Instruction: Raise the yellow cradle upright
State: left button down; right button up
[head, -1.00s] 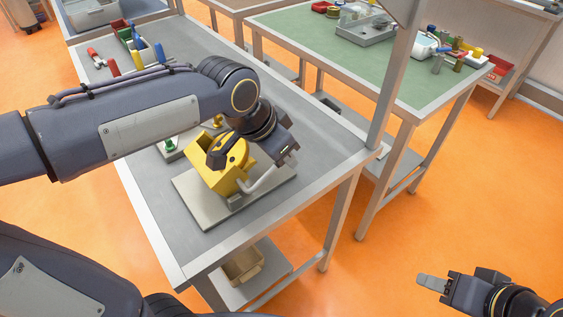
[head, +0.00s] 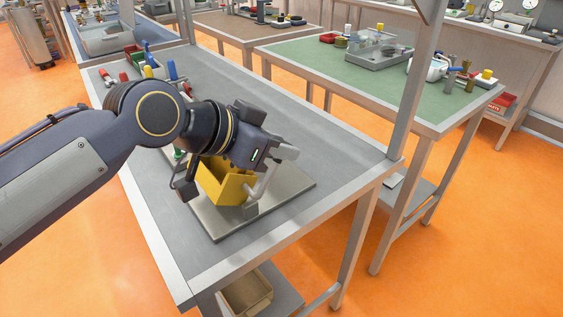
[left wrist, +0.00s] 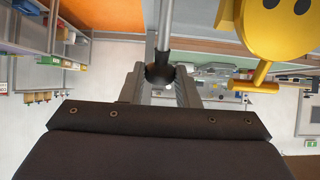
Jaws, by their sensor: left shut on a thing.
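The yellow cradle (head: 225,184) stands on a grey base plate (head: 218,226) on the near workbench, partly hidden behind my left wrist. My left gripper (head: 284,153) is just above and right of it, shut on the black knob of a grey metal crank handle (head: 264,183). In the left wrist view the black knob (left wrist: 160,73) sits between the two fingers, with the rod rising from it. The yellow cradle's side (left wrist: 283,25) fills the upper right there, apart from the fingers. My right gripper is out of view.
Screwdrivers and other hand tools, with blue (head: 172,70) and red handles, lie at the bench's far left. A metal post (head: 408,100) stands at the bench's right corner. The bench's middle behind the cradle is clear. A green-topped table (head: 330,70) stands beyond.

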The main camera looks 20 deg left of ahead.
pick_arm(q)
jog(key=s+a+t+h+b, duration=0.4)
jog(key=s+b, duration=0.3)
jog(key=b, duration=1.1)
jog(key=shift+a+t+b, duration=0.3)
jog(key=shift+a+t, duration=0.4)
jog(key=shift+t, duration=0.1)
jog(key=shift+f, duration=0.1)
jog(key=c, duration=1.1)
grip_release()
jog(key=p+v, duration=0.1)
jog(key=v, duration=0.7)
jog(key=shift+w, duration=0.1)
